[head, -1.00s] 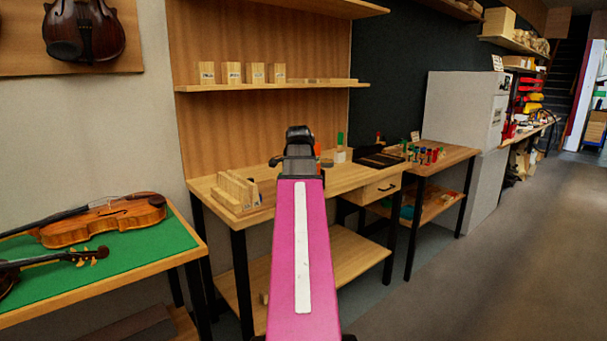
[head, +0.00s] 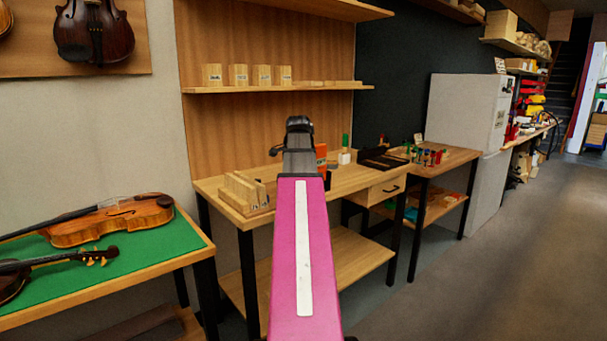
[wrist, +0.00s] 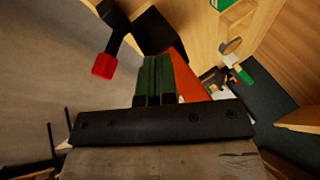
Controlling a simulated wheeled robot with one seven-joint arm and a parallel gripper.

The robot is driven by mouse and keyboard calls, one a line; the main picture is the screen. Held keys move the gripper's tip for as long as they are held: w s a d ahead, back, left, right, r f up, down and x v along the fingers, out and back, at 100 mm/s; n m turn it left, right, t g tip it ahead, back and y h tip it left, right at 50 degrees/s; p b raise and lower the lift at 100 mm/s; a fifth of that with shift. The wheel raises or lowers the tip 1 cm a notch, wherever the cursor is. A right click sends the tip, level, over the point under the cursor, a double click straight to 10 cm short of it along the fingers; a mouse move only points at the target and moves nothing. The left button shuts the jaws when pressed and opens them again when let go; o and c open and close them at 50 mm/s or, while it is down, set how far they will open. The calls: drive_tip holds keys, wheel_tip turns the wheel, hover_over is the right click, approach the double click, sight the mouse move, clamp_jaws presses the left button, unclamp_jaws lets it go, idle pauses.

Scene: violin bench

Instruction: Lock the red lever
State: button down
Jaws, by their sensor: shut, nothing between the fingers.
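The red lever shows in the wrist view as a red tip (wrist: 103,66) on a black arm that joins a black body (wrist: 152,32). My gripper (wrist: 158,62) is shut and empty, with its dark green fingers side by side. The red tip is left of the fingers, with a visible gap in the picture. An orange piece (wrist: 187,74) is just right of the fingers. I cannot tell if they touch. In the head view my pink arm hides the lever and the fingertips. The orange piece (head: 321,153) shows there beside my wrist.
The wooden bench (head: 350,182) carries a slotted wooden rack (head: 243,192) on the left and a dark case (head: 380,158) on the right. A green-topped table (head: 150,243) with violins stands at the left. Open floor (head: 480,270) lies at the right.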

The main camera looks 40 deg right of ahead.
drive_tip(key=v, duration=0.9)
drive_tip(key=shift+s, duration=0.15)
drive_tip(key=shift+f, duration=0.1)
